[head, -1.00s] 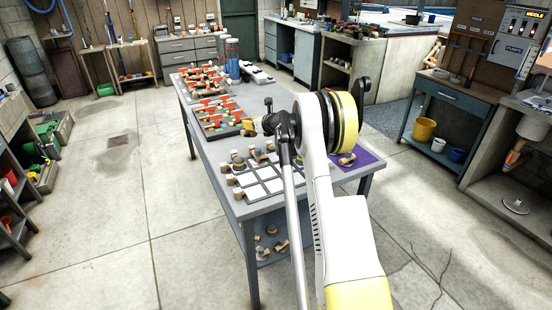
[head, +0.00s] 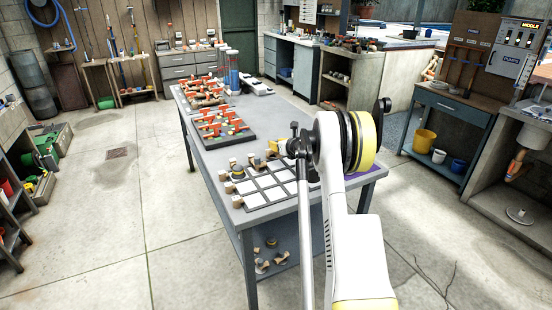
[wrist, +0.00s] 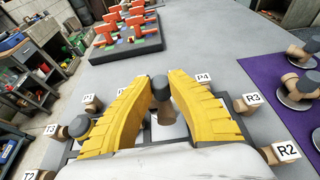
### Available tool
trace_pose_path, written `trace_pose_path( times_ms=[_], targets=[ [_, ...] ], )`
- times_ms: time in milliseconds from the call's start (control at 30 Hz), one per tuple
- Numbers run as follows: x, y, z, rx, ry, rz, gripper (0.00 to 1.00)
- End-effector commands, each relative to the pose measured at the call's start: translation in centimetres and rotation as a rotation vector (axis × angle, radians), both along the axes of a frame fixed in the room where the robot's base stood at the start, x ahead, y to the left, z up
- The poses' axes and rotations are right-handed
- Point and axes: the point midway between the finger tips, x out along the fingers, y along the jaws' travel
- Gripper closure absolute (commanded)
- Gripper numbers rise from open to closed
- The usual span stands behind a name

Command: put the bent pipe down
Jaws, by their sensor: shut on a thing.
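My gripper (wrist: 160,112) has yellow fingers that are shut on the bent pipe (wrist: 160,90), a small tan piece with a dark grey end. The pipe's lower part is partly hidden between the fingers. In the head view my gripper (head: 276,149) is low, at the far edge of the white-and-grey grid board (head: 262,199) on the table. I cannot tell whether the pipe touches the board. Tags P4 (wrist: 203,77), R3 (wrist: 252,98) and R2 (wrist: 287,151) stand at the right in the wrist view. Other tan pieces with dark ends stand at the left.
A tray of orange-handled pieces (wrist: 126,42) lies beyond the board. A purple mat (wrist: 269,79) with several pipe pieces on discs is at the right. Grey tabletop (wrist: 207,42) is clear between them. More pieces lie on the shelf below (head: 268,258).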

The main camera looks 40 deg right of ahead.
Motion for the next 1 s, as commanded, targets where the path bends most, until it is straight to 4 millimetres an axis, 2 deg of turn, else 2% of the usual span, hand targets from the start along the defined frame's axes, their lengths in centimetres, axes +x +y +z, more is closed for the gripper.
trace_pose_path(
  times_ms=[167,400,767,800,833,1000],
  targets=[
    [-0.4,0.5,-1.0,-0.001,-0.001,-0.001,1.0],
    [-0.4,0.5,-4.4,-0.001,-0.001,-0.001,1.0],
    [-0.4,0.4,-4.7,-0.001,-0.001,-0.001,1.0],
    [-0.4,0.5,-4.6,0.0,0.0,0.0,0.67],
    [-0.4,0.5,-4.6,0.0,0.0,0.0,0.6],
    [-0.4,0.4,-4.5,0.0,0.0,0.0,0.6]
  ],
)
